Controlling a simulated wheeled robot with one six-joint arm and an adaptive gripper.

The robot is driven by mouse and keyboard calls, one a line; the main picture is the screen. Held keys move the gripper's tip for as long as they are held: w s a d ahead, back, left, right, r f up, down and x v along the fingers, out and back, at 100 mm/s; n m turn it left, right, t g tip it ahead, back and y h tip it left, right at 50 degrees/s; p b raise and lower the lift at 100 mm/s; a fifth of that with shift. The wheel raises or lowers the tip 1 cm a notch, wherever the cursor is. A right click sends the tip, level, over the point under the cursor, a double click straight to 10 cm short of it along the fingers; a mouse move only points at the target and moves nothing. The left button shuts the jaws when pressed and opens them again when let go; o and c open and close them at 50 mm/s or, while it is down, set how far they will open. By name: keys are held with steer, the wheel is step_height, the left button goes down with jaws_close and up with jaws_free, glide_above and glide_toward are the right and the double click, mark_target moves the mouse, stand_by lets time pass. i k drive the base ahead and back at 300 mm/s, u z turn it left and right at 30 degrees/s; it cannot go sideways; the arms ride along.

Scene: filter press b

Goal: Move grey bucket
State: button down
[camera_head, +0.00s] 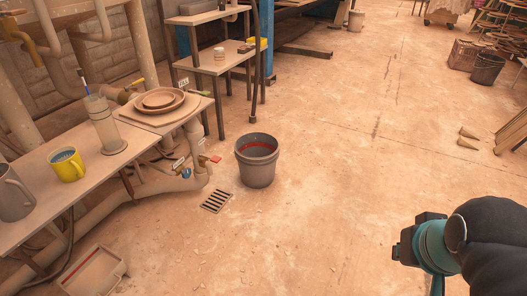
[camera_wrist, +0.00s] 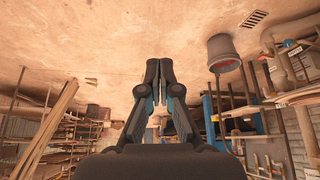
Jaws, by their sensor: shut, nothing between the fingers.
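The grey bucket (camera_head: 257,167) stands upright on the floor near the middle of the head view, with a reddish band showing inside its rim. It appears upside down at the upper right of the wrist view (camera_wrist: 222,54). My gripper (camera_wrist: 159,66) shows in the middle of the wrist view, its two dark fingers together and nothing between them. It is well apart from the bucket. In the head view, part of my arm is at the lower right, and the fingertips cannot be made out there.
A floor drain grate (camera_head: 216,200) lies just left of the bucket. A bench (camera_head: 30,190) with a yellow mug (camera_head: 67,166) and brown dishes (camera_head: 160,101) stands at left. A shallow tray (camera_head: 94,272) is on the floor at lower left. The floor right of the bucket is clear.

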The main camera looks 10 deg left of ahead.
mark_target(257, 154)
steer(key=u, duration=0.4)
steer(key=i, duration=1.55)
steer(key=u, duration=0.35)
